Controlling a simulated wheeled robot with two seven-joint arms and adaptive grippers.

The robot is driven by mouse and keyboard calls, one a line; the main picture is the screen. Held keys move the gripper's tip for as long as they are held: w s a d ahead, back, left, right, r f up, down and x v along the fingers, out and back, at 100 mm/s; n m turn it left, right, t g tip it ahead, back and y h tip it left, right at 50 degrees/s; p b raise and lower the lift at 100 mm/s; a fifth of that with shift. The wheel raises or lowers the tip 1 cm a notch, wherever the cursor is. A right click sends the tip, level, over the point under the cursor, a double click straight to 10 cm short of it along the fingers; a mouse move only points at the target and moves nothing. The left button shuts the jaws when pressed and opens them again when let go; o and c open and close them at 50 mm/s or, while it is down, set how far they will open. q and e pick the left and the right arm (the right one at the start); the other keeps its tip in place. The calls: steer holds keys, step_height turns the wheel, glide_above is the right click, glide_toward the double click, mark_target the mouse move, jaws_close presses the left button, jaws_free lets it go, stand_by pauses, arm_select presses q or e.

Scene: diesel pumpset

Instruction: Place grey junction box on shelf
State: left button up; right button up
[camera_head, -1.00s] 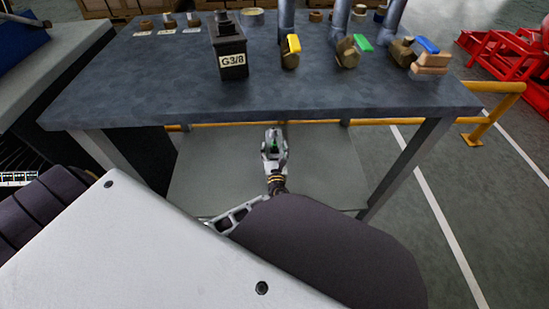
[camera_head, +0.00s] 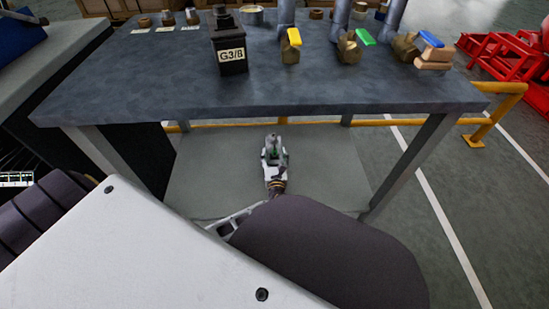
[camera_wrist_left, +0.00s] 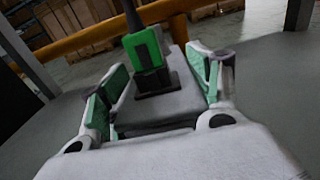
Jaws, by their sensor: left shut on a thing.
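The grey junction box (camera_wrist_left: 172,104) is a pale grey body between the green-padded fingers of my left gripper (camera_wrist_left: 160,88) in the left wrist view. A green block with a dark base and dark stem shows at its far part. In the head view my left gripper (camera_head: 274,156) is shut on the box, which shows small and partly hidden there (camera_head: 273,143). The gripper is under the tabletop, over the grey lower shelf (camera_head: 208,178). Whether the box touches the shelf I cannot tell. My right gripper is not in view.
The dark tabletop (camera_head: 150,90) overhangs the shelf, with table legs (camera_head: 410,165) at both sides. On top stand a black G3/8 box (camera_head: 231,55) and several valves with coloured handles. A yellow rail (camera_head: 400,121) runs behind. The shelf around the gripper looks clear.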

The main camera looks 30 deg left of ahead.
arm_select(q)
steer(key=shift+f, duration=0.1)
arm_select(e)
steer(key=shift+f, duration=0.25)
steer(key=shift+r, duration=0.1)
arm_select(q)
steer(key=o, duration=1.3)
steer(key=shift+f, duration=0.15)
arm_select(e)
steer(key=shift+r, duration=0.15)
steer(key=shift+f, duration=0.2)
